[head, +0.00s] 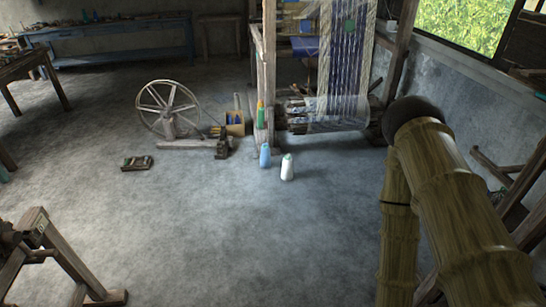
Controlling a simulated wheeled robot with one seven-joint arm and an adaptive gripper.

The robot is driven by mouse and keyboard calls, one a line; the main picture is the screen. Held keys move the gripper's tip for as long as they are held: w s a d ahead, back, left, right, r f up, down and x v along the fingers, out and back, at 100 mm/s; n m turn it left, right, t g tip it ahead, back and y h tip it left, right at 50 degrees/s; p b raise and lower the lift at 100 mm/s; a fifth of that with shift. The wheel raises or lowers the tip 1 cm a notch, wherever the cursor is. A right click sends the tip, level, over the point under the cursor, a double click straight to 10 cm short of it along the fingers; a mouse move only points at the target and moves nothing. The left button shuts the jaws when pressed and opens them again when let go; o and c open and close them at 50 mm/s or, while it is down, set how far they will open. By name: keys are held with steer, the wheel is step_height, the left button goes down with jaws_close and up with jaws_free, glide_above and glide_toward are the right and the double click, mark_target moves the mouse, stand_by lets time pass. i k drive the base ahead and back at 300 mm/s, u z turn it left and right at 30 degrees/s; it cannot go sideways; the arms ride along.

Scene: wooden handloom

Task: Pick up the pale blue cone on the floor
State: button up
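The pale blue cone (265,155) stands upright on the grey floor, just in front of the loom's left post. A white cone (287,167) with a greenish top stands close to its right, a little nearer to me. A narrow gap shows between the two. A green cone (261,114) with an orange tip sits behind the blue one, at the loom frame. My gripper is not in view.
The wooden loom (345,60) rises behind the cones. A spinning wheel (168,108) and a small box (235,123) stand to their left. A small dark wooden piece (137,163) lies on the floor. Thick bamboo (450,200) fills the near right. The middle floor is clear.

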mark_target(265, 158)
steer(key=z, duration=0.35)
steer(key=i, duration=1.6)
steer(key=u, duration=0.3)
steer(key=i, duration=1.6)
steer(key=u, duration=1.2)
steer(key=i, duration=0.55)
steer(key=u, duration=0.3)
